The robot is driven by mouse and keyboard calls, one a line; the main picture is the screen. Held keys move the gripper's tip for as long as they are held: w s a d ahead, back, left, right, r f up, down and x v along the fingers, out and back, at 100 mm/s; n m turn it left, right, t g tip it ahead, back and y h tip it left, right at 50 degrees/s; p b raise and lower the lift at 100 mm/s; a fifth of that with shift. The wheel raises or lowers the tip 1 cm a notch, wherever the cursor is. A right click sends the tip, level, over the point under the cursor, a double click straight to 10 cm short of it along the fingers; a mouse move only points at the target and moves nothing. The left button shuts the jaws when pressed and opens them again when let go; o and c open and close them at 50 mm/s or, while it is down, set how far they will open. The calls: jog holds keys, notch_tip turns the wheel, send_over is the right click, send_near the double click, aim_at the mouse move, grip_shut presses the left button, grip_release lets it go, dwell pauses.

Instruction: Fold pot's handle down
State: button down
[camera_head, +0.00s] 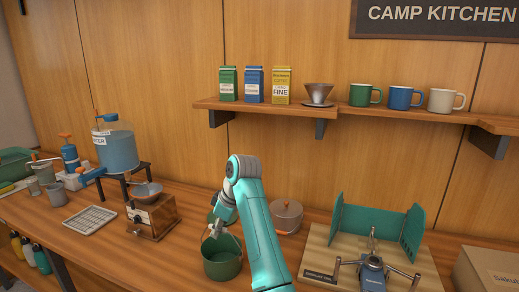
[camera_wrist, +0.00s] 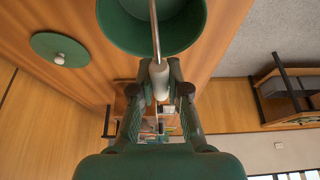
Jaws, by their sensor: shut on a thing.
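My gripper (camera_head: 217,231) is just above the pot's rim in the head view. In the wrist view my gripper's two fingers (camera_wrist: 161,92) are shut on the pale grip. The far end of the handle wire is partly hidden.
A green lid with a pale knob (camera_wrist: 58,48) lies beside the pot. A wooden coffee grinder (camera_head: 152,218) stands to the left. A shelf (camera_head: 350,112) hangs above.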

jog(key=shift+s+a+f, duration=0.1)
jog(key=shift+s+a, duration=0.1)
jog(key=shift+s, duration=0.3)
jog(key=shift+s+a+f, duration=0.1)
jog(key=shift+s+a, duration=0.05)
jog(key=shift+s, duration=0.35)
jog(key=shift+s+a+f, duration=0.3)
jog(key=shift+s+f, duration=0.1)
jog(key=shift+s, duration=0.35)
jog(key=shift+s+a+f, duration=0.25)
jog(key=shift+s+f, duration=0.15)
jog(key=shift+s, duration=0.35)
jog(key=shift+f, duration=0.1)
jog(key=shift+s+a+f, duration=0.2)
jog(key=shift+s+f, duration=0.3)
jog(key=shift+s, duration=0.05)
jog(key=shift+s+a+f, duration=0.2)
jog(key=shift+s+f, duration=0.3)
